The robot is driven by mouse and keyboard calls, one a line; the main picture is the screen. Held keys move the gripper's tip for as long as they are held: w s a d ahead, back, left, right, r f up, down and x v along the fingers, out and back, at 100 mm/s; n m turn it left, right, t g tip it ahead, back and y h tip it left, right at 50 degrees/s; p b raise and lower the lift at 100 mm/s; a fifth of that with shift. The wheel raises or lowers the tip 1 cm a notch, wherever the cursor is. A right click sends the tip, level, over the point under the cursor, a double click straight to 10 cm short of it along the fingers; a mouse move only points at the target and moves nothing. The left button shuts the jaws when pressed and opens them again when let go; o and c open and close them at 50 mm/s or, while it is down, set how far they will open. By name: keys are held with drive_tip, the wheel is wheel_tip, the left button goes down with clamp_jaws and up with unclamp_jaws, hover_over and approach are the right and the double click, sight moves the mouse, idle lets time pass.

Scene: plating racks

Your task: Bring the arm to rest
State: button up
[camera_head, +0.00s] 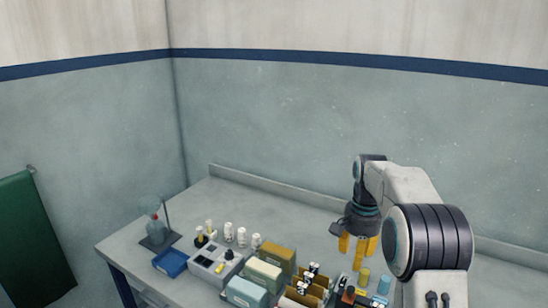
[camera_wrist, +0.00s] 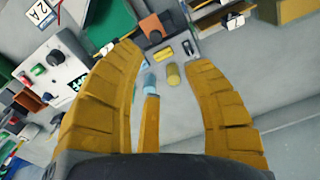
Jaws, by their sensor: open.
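My gripper (camera_head: 358,247) hangs from the bent arm, its yellow fingers pointing down above the right part of the bench (camera_head: 205,195). In the wrist view my gripper (camera_wrist: 164,62) has its fingers spread apart, with nothing held between them. A yellow cylinder (camera_head: 363,277) and a light blue cylinder (camera_head: 384,284) stand below it on the bench. The yellow cylinder (camera_wrist: 172,74) and a light blue piece (camera_wrist: 149,82) show between the fingers in the wrist view, apart from them.
Boxes in olive (camera_head: 277,257), cream (camera_head: 263,275) and light blue (camera_head: 246,293) stand mid-bench. Several white bottles (camera_head: 229,233) stand behind. The back strip of bench is clear.

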drive_tip(key=f+n, duration=0.1)
drive_tip(key=f, duration=0.1)
drive_tip(key=s+f+n, duration=0.1)
drive_tip(key=f+n, duration=0.1)
drive_tip(key=s+f+n, duration=0.1)
drive_tip(key=n, duration=0.1)
drive_tip(key=shift+s+a+f, duration=0.15)
drive_tip(key=shift+f, duration=0.25)
drive_tip(key=s+a+r+n, duration=0.2)
drive_tip(key=s+a, duration=0.1)
drive_tip(key=s, duration=0.9)
drive_tip(key=s+a+r+n, duration=0.2)
drive_tip(key=s+r, duration=0.1)
drive_tip(key=s, duration=1)
drive_tip(key=shift+s+a+r+t, duration=0.35)
drive_tip(key=shift+s+r+t, duration=0.05)
drive_tip(key=shift+r+t, duration=0.4)
drive_tip(key=shift+s+a+r+t, duration=0.3)
drive_tip(key=shift+s+r+t, duration=0.15)
drive_tip(key=shift+r+t, duration=0.3)
drive_tip(key=shift+s+a+r+t, duration=0.4)
drive_tip(key=shift+r+t, duration=0.25)
drive_tip(key=shift+r, duration=0.3)
drive_tip(key=shift+d, duration=0.2)
